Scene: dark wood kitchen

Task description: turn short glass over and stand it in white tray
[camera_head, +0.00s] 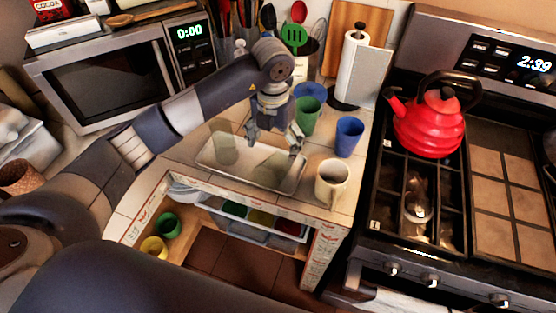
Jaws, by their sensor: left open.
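The white tray (214,170) lies on the tiled counter, below and in front of my left gripper. A clear, faintly tinted glass (222,149) shows at the tray's left end. A second see-through glass shape (267,169) shows toward its right end, below my fingers. Both are faint, so I cannot tell which is the short glass or which way up they are. My left gripper (274,144) points down over the tray's right part with its fingers spread. I see nothing clearly held between them. My right gripper is out of view.
A cream mug (331,184), a blue cup (348,138) and a green cup (307,115) stand right of the tray. A paper towel roll (358,72) is behind. The microwave (107,80) is at left, the stove with a red kettle (430,125) at right.

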